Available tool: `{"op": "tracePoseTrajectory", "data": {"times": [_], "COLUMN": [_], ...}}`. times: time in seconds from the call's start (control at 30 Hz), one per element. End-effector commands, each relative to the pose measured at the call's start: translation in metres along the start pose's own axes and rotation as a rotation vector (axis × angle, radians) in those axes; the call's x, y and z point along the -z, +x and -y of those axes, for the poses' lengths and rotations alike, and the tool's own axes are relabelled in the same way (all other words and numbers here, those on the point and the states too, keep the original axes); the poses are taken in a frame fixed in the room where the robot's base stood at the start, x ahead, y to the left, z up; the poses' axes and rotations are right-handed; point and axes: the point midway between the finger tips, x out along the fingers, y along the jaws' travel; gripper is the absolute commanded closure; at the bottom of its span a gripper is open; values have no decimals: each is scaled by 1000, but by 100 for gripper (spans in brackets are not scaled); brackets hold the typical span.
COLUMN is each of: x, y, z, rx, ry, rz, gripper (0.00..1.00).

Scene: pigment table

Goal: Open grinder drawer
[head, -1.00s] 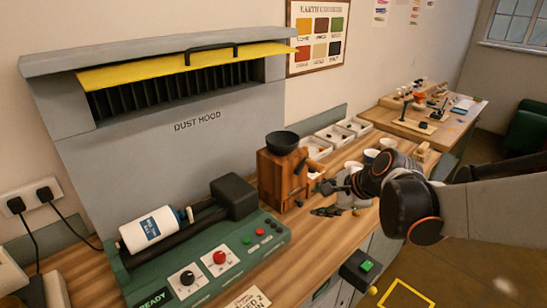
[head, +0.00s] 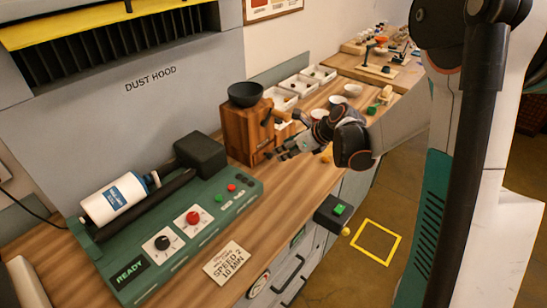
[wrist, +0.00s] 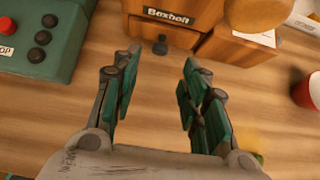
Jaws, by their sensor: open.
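The wooden grinder (head: 240,132) with a black bowl-shaped hopper (head: 245,94) on top stands on the wooden counter, right of the green roller machine. In the wrist view, the grinder's front (wrist: 168,32) carries a "Boxholt" label. A small dark knob (wrist: 160,46) sticks out low on that front, where the drawer face is; the drawer looks shut. My gripper (wrist: 156,80) is open and empty, its two fingers spread on either side of the knob's line, short of it. In the head view my gripper (head: 277,155) is low in front of the grinder.
The green roller machine (head: 175,228) with a white bottle stands left of the grinder. In the wrist view a red cup (wrist: 307,92) is at the right edge. White trays (head: 300,84) and bowls (head: 353,90) stand behind. The counter before the grinder is mostly clear.

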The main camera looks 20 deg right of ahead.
Motion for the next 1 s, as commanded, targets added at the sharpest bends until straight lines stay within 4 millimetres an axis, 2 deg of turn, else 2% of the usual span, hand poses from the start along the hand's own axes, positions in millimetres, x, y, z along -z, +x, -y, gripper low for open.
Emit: {"op": "tracePoseTrajectory", "data": {"times": [0.03, 0.2, 0.4, 0.57, 0.83, 0.87, 1.0], "x": [2, 1, 1, 0, 0, 0, 0], "y": [13, 44, 69, 77, 78, 78, 78], "z": [0, 0, 0, 0, 0, 0, 0], "rx": [-1, -1, 0, 1, 1, 1, 1], "ry": [-3, -2, -2, -2, -1, -1, -1], "rz": [0, 1, 0, 0, 0, 0, 0], "gripper": [60, 60, 60, 60, 60, 62, 94]}}
